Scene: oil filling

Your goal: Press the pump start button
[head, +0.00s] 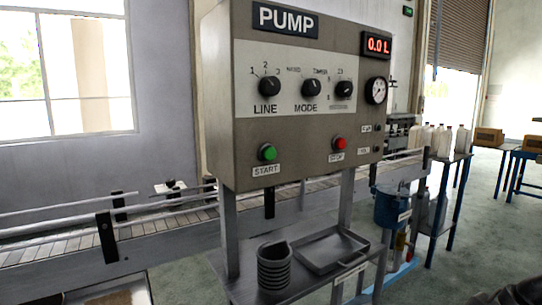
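The pump control box (222,135) stands in the middle of the head view, with a PUMP sign on top. The green START button (267,152) is at the lower left of its front face, above a START label. A red button (339,143) sits to its right above a label that seems to read STOP. The red display (378,45) reads 0.0 L. The LINE knob (269,85) and MODE knob (311,87) are above the buttons, with a third knob (344,88) and a round gauge (376,90) to the right. Nothing covers the green button.
Under the box, a shelf (238,290) holds a dark ribbed container (274,268) and a grey tray (328,250). A roller conveyor (60,242) runs behind. A blue vessel (391,208) and a table with white bottles (443,140) stand to the right. Open floor (480,215) lies at right.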

